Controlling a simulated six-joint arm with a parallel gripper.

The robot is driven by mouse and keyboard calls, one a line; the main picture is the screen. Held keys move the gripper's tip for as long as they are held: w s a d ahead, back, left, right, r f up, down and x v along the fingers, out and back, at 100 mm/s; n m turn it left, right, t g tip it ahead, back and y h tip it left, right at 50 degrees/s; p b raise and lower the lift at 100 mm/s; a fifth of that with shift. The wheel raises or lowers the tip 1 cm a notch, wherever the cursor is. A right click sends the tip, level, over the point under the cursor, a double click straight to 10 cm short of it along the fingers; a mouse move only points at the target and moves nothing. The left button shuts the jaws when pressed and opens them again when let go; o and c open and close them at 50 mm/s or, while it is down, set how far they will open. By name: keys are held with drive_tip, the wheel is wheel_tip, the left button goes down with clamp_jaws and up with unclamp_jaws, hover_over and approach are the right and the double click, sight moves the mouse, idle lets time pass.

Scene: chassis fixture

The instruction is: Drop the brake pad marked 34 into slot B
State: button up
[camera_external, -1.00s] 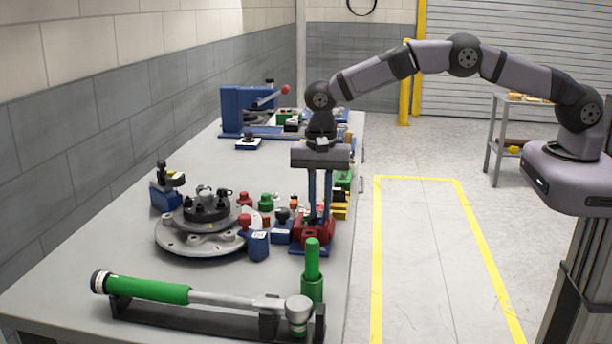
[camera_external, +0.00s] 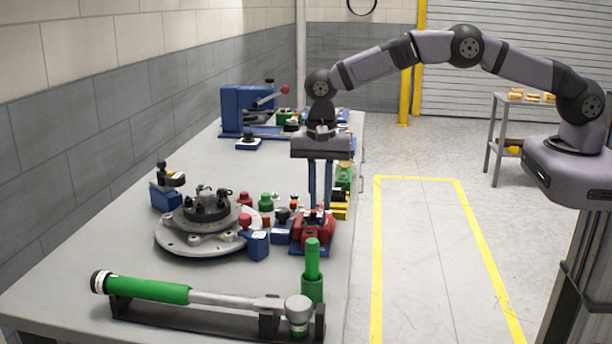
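My gripper (camera_external: 320,207) points straight down over a red block-like fixture (camera_external: 314,234) on a blue base, near the right edge of the bench. Its two blue fingers stand a little apart, with the tips at or just above the fixture's top. Small dark and pale parts show at the fingertips. I cannot tell whether a pad is between the fingers or sits in the fixture. The mark 34 and the slot letters are too small to read.
A round grey turntable (camera_external: 180,240) stands left of the fixture, with a blue block (camera_external: 258,245) between. A green upright cylinder (camera_external: 312,265) stands in front. A green-handled tool (camera_external: 150,289) lies on a rack.

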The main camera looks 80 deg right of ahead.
drive_tip(key=shift+r, duration=0.35)
drive_tip(key=o, duration=0.6)
drive_tip(key=shift+c, duration=0.2)
drive_tip(key=shift+r, duration=0.1)
drive_tip(key=shift+r+p, duration=1.65)
drive_tip(key=shift+r, duration=0.5)
drive_tip(key=shift+s, duration=0.1)
